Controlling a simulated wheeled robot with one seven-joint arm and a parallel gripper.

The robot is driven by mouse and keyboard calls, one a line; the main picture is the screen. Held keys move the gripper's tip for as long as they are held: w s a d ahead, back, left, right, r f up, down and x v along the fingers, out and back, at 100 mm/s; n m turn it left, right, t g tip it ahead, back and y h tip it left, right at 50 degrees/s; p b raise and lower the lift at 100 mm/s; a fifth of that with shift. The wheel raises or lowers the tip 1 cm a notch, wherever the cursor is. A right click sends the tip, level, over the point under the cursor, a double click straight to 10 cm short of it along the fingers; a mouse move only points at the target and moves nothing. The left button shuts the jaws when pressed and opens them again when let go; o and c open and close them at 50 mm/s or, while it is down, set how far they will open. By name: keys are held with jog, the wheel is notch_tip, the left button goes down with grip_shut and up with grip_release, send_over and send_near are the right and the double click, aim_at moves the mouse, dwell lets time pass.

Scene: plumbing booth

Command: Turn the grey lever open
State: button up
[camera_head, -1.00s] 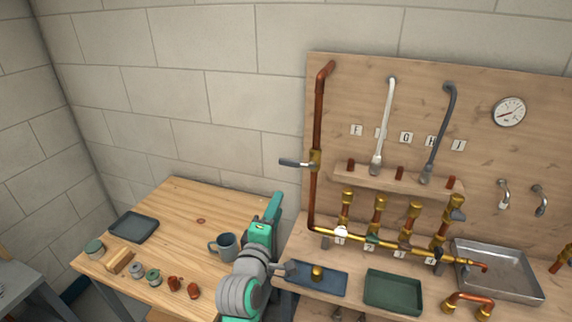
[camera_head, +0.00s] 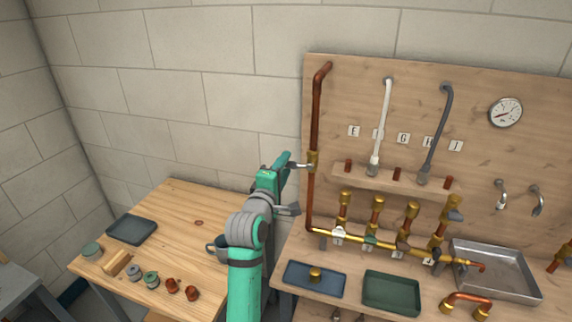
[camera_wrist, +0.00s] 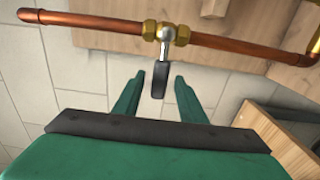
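The grey lever (camera_wrist: 159,78) sits on a brass valve (camera_wrist: 166,32) in the vertical copper pipe at the left edge of the board. In the wrist view the lever points straight out from the pipe, between my fingers. My gripper (camera_wrist: 156,88) is open, with one finger on each side of the lever and gaps showing on both sides. In the head view the valve (camera_head: 313,161) shows, with a short piece of the lever (camera_head: 300,165) left of it. The rest of the lever is hidden behind my gripper (camera_head: 288,168).
The copper pipe (camera_head: 317,112) runs up the wooden board (camera_head: 350,90). Below are a brass manifold (camera_head: 365,242), a blue tray (camera_head: 314,279) and a green tray (camera_head: 392,292). A mug (camera_head: 215,246) stands partly behind my arm on the left table.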

jog(key=shift+x, duration=1)
jog(key=shift+s+a, duration=0.1)
jog(key=shift+a, duration=0.1)
jog(key=shift+d, duration=0.25)
grip_shut()
jog(key=shift+d+f, duration=0.1)
jog(key=shift+f, duration=0.05)
